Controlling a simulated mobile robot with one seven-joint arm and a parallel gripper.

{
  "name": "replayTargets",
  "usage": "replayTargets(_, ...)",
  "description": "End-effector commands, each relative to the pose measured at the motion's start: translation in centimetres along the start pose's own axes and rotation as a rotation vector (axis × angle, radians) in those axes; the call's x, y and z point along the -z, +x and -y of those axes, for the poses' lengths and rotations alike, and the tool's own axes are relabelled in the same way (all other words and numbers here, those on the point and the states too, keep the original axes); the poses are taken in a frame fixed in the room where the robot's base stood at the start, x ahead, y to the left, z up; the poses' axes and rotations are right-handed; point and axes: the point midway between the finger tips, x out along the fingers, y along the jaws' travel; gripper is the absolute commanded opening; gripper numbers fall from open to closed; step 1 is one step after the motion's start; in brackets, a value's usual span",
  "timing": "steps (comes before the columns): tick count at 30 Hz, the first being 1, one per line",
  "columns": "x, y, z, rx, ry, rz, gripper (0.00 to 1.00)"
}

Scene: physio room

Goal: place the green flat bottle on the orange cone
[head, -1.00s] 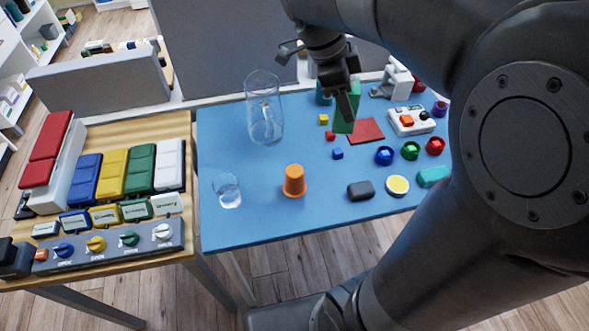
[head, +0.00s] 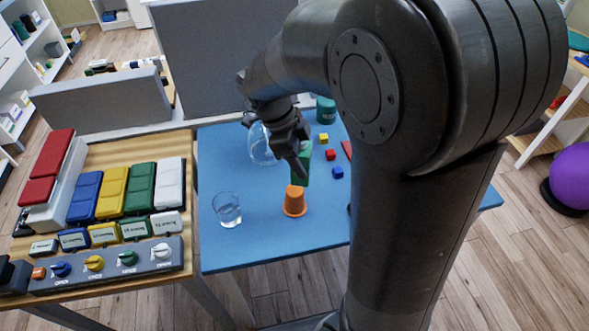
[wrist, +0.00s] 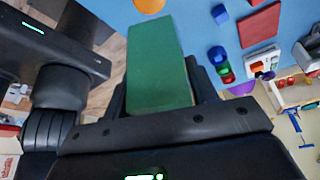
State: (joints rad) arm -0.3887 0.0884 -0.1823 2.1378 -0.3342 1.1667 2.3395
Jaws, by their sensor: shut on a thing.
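The green flat bottle (head: 307,168) is held in my gripper (head: 301,157), above the blue table. It fills the middle of the wrist view (wrist: 158,65), between the fingers. In the wrist view part of the cone (wrist: 149,5) shows at the top edge, beyond the bottle's far end. My wrist hides the bottle's upper part in the head view.
A drinking glass (head: 228,209) stands left of the cone. A clear pitcher (head: 260,147) is behind, partly hidden by my wrist. Yellow (head: 323,138), red (head: 330,154) and blue (head: 337,173) cubes lie to the right. My arm hides the table's right part. The table's front edge is clear.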

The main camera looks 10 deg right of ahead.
Motion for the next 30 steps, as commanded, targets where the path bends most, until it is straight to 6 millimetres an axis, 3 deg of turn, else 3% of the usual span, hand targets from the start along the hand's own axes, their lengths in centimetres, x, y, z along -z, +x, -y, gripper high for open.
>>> replayTargets(6, -1.9, 0.5, 0.1, -0.001, 0.0, -0.001, 0.23)
replayTargets(15, -3.3, 3.9, 0.1, 0.0, 0.0, 0.0, 0.23)
replayTargets(26, -3.4, 4.2, 0.1, 0.0, 0.0, 0.0, 0.23)
replayTargets(27, -3.5, 4.3, 0.1, 0.0, 0.0, 0.0, 0.53)
replayTargets(30, -3.4, 4.2, 0.1, 0.0, 0.0, 0.0, 0.62)
